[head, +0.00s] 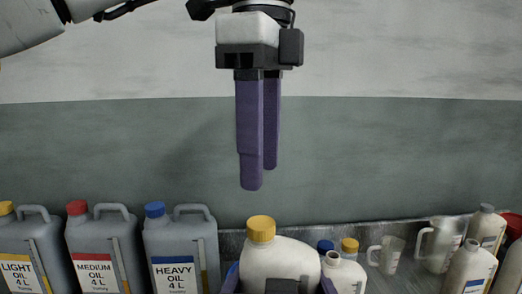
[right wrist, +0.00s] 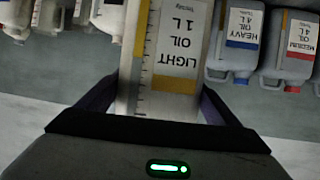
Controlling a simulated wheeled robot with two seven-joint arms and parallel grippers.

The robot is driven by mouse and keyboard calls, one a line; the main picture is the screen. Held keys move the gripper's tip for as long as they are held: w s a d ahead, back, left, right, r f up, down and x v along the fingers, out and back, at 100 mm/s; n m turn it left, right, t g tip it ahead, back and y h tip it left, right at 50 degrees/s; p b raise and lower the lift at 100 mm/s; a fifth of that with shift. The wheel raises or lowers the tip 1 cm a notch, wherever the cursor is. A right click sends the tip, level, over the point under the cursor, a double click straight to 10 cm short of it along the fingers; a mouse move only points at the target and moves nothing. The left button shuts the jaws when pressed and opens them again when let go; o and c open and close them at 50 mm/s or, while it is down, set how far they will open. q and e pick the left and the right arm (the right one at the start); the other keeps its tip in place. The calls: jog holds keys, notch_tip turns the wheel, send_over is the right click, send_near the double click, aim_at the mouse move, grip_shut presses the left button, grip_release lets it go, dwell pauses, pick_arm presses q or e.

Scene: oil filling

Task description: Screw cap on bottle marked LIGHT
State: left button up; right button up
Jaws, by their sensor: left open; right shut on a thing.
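The bottle marked LIGHT (head: 282,264) is white. In the right wrist view its label (right wrist: 178,45) reads LIGHT OIL 1 L, upside down. A yellow cap (head: 261,229) sits on its neck; I cannot tell how tight it is. My right gripper (right wrist: 160,104) is shut on the bottle's body, one purple finger on each side. In the head view its lower part is cut off by the frame edge. My left gripper (head: 256,178) is open and empty, pointing down above the yellow cap, with a clear gap between.
Grey 4 L jugs marked LIGHT (head: 22,250), MEDIUM (head: 100,245) and HEAVY (head: 180,245) stand at the left. Close behind the held bottle is another white bottle (head: 344,272). The wall area above is free.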

aim_at(261, 222)
pick_arm(q)
jog(key=shift+f, duration=4)
